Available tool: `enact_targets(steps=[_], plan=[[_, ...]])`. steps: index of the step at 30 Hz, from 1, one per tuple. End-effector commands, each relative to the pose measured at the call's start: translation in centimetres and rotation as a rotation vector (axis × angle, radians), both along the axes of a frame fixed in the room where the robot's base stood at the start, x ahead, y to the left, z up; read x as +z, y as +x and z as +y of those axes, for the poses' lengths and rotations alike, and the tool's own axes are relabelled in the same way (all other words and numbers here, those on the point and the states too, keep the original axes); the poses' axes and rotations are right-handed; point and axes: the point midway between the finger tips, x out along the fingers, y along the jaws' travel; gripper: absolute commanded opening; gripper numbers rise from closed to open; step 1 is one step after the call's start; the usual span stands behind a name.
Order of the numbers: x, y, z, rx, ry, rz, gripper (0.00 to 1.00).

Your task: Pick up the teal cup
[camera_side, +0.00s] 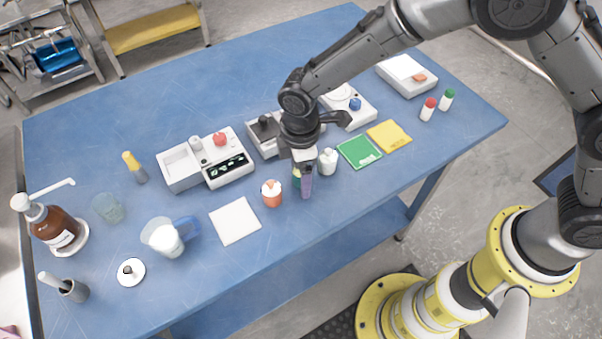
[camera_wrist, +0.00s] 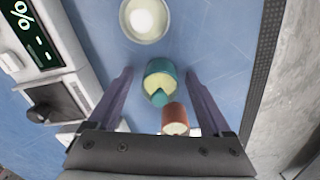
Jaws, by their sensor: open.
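The teal cup (camera_wrist: 153,68) stands in the wrist view with a pale cream inside or top and a small teal piece at its lower edge. It lies between the two fingers of my gripper (camera_wrist: 159,72), with gaps on both sides. In the side view my gripper (camera_side: 304,188) points down over the table, and its purple finger hides most of the cup. Only a green and yellow sliver of the cup (camera_side: 296,178) shows there. My gripper is open and holds nothing; its exact height over the table is hard to tell.
White machines (camera_side: 205,160) stand behind. A white pad (camera_side: 235,221) and green and yellow cards (camera_side: 359,151) lie flat on the blue table.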

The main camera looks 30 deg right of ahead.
Motion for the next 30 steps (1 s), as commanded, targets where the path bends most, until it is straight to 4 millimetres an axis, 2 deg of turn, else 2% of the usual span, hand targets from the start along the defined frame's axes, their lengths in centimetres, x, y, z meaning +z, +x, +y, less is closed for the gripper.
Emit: enact_targets(steps=[6, 20, 30], plan=[[-0.08, 0.01, -0.02, 0.000, 0.000, 0.000, 0.83], [-0.05, 0.01, -0.01, 0.000, 0.000, 0.000, 0.01], [0.13, 0.03, 0.00, 0.000, 0.001, -0.001, 0.00]])
